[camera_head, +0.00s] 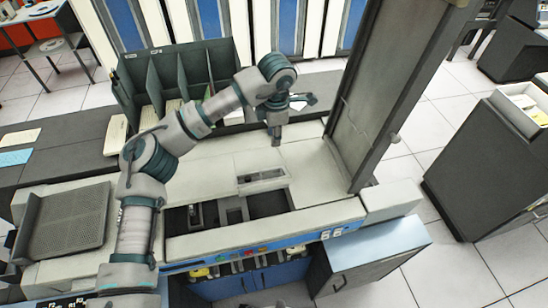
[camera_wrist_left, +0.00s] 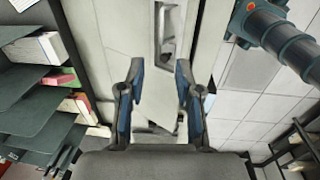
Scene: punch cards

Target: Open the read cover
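The card machine has a beige top (camera_head: 215,155) with a dark open bay (camera_head: 228,212) near its front. A raised beige piece with a slotted recess (camera_head: 262,177) stands at the bay's back edge. A recess with a grey part (camera_wrist_left: 168,38) shows at the top of the left wrist view. I cannot tell for certain which panel is the read cover. My left gripper (camera_head: 277,141) points down above the beige top, behind the slotted piece. In the left wrist view its fingers (camera_wrist_left: 158,100) are apart, with a pale surface beyond them and nothing held. My right gripper is not in view.
A dark divided card rack (camera_head: 182,75) stands behind and left of my left gripper. A tall grey column (camera_head: 365,100) rises close on the right. A mesh tray (camera_head: 68,222) lies at the left. A dark cabinet (camera_head: 478,165) stands farther right across the tiled floor.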

